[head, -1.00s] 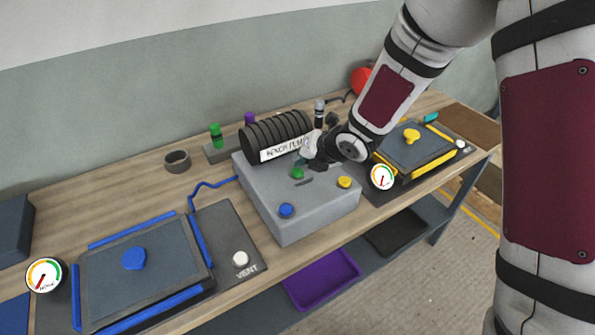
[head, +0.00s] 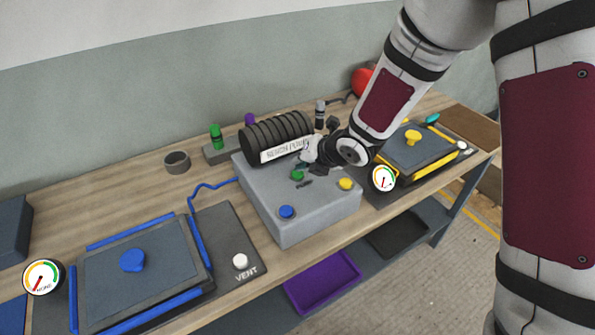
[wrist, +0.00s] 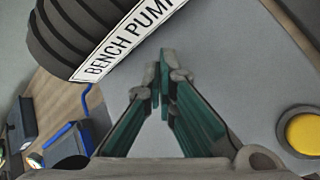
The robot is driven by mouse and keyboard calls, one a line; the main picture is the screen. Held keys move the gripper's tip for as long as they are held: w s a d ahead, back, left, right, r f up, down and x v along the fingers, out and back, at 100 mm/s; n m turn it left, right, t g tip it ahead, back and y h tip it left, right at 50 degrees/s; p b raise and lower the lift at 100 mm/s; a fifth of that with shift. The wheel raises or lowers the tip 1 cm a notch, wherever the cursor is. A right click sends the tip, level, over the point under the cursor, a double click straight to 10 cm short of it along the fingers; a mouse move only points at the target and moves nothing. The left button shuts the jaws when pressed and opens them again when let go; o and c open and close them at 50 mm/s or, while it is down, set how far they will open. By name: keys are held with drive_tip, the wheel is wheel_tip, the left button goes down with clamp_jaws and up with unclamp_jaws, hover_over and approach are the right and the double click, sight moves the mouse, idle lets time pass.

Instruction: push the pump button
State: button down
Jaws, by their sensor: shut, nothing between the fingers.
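The bench pump is a grey box (head: 265,195) with a black ribbed cylinder (head: 270,135) on top, labelled BENCH PUMP; the label (wrist: 125,38) also shows in the wrist view. On the box are a green button (head: 297,175), a blue button (head: 286,211) and a yellow button (head: 345,183). The yellow button (wrist: 302,133) is at the right of the wrist view. My gripper (head: 310,152) is over the box, close to the cylinder and behind the green button. In the wrist view its teal fingers (wrist: 162,75) are shut and empty. I cannot tell whether they touch the box.
A blue-edged mould (head: 160,285) with a white VENT button (head: 240,261) lies at the left. A yellow-edged mould (head: 425,140) and a gauge (head: 383,178) are at the right. A purple tray (head: 322,282) is below.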

drive_tip(key=shift+f, duration=0.15)
idle(0.5)
drive_tip(key=shift+f+b, duration=0.3)
drive_tip(key=shift+b, duration=0.2)
drive_tip(key=shift+r, duration=0.5)
drive_tip(key=shift+s+r+p, duration=0.1)
drive_tip(key=shift+r+p, duration=1.85)
drive_tip(key=shift+r, duration=1)
